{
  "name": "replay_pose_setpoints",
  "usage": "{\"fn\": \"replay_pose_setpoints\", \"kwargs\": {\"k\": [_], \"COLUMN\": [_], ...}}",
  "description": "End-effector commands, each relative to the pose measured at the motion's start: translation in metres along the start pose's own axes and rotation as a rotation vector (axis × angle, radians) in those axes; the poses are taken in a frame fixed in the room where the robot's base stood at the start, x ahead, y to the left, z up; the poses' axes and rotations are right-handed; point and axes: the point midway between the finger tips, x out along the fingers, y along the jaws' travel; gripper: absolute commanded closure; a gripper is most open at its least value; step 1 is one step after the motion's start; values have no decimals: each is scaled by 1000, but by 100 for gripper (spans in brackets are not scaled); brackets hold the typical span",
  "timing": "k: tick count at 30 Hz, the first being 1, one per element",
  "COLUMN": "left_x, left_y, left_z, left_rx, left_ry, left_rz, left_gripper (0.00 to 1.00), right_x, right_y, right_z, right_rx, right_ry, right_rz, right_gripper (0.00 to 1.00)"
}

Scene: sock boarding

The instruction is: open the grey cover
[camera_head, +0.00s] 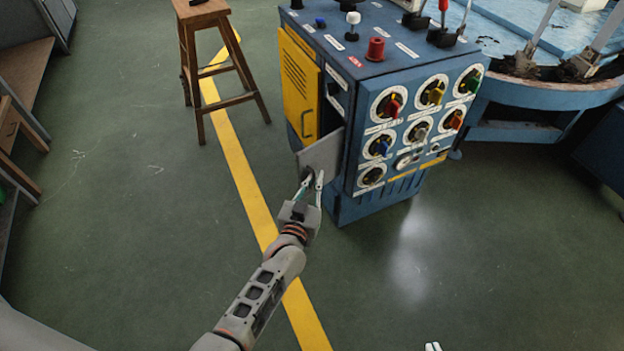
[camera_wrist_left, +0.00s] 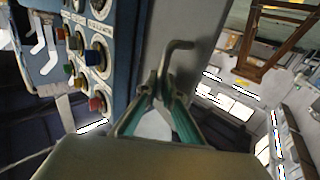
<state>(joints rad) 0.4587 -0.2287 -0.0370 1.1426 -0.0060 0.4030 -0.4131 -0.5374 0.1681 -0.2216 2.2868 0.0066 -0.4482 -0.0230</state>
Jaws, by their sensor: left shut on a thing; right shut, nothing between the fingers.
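The grey cover (camera_head: 324,152) is on the left side of the blue cabinet (camera_head: 345,207), below the yellow door. It stands out at an angle from that side, so it is at least partly open. In the left wrist view it is a plain grey panel (camera_wrist_left: 186,25) with a hooked metal handle (camera_wrist_left: 177,46). My left gripper (camera_head: 312,181) is shut on the handle; its fingers (camera_wrist_left: 162,98) meet around the handle's lower part. My right gripper (camera_head: 432,346) shows only its fingertips at the bottom edge of the head view, shut and empty, far from the cover.
The yellow door (camera_head: 299,85) is just above the cover. The cabinet's front carries several coloured knobs (camera_head: 392,106). A wooden stool (camera_head: 212,45) stands behind to the left.

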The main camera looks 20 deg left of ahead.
Motion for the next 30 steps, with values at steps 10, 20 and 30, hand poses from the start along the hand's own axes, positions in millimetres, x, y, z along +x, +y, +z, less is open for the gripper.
{"fn": "replay_pose_setpoints", "kwargs": {"k": [10, 20, 30], "left_x": [3, 3, 3], "left_y": [3, 3, 3], "left_z": [1, 0, 0], "left_rx": [3, 3, 1], "left_ry": [-1, 0, 0], "left_rz": [-7, -8, -8], "left_gripper": [100, 100, 86], "right_x": [0, 0, -2], "right_y": [-1, -2, -3], "right_z": [-2, -2, 1], "right_rx": [2, 3, 5], "right_ry": [4, 5, -1], "right_rz": [-2, -2, -5], "right_gripper": [100, 100, 100]}}
